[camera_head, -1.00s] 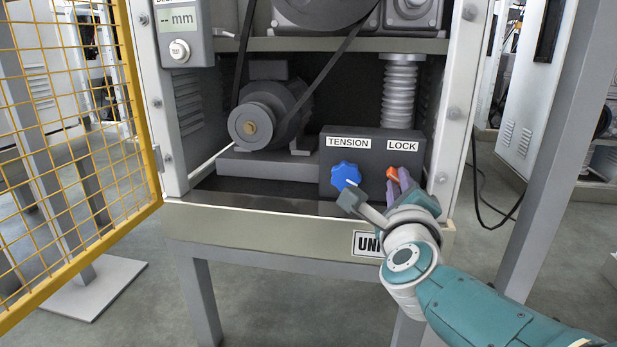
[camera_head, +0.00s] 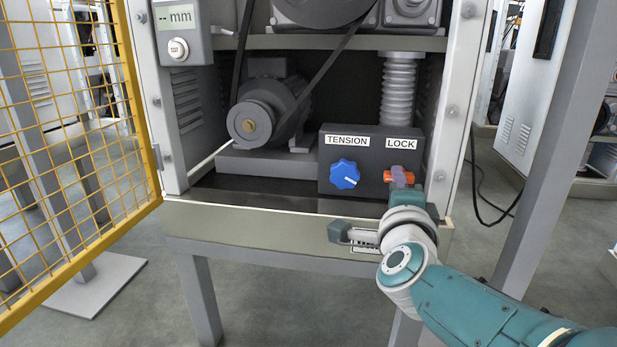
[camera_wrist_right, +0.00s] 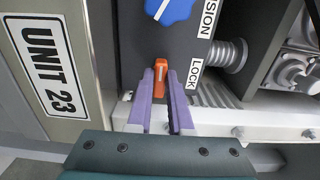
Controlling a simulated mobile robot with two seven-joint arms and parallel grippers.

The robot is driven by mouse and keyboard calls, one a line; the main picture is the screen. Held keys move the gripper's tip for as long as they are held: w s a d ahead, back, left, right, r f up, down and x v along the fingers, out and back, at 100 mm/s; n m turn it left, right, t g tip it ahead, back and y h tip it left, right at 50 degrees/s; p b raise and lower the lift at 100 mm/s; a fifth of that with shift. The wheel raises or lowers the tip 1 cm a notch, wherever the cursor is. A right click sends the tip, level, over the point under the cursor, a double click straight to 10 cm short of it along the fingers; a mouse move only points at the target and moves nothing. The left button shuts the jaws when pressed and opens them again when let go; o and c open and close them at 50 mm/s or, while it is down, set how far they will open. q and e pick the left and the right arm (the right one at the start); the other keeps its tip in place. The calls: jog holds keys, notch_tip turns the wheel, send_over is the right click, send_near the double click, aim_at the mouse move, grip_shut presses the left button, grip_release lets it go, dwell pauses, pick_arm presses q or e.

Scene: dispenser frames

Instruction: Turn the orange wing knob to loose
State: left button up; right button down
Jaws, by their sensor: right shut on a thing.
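The orange wing knob (camera_head: 391,177) sits under the LOCK label on the dark control box (camera_head: 367,146). In the head view it lies roughly level, partly covered by my right gripper (camera_head: 401,178). In the right wrist view the orange knob (camera_wrist_right: 161,75) shows between the tips of the purple fingers of my right gripper (camera_wrist_right: 161,88), which are shut on it. A white line marks the knob's face. My left gripper is not in view.
A blue TENSION knob (camera_head: 344,174) is left of the orange knob. A motor with a pulley (camera_head: 252,124) and belt stands further left. A yellow mesh guard (camera_head: 75,130) stands open at the left. The frame's front rail (camera_head: 260,222) runs below the box.

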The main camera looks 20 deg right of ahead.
dwell(0.4)
jog(key=c, duration=0.8)
grip_release()
jog(key=shift+s+a, duration=0.1)
jog(key=shift+s, duration=0.1)
jog(key=p+v, duration=0.5)
jog(key=v, duration=0.4)
jog(key=shift+s+a, duration=0.1)
jog(key=shift+s, duration=0.15)
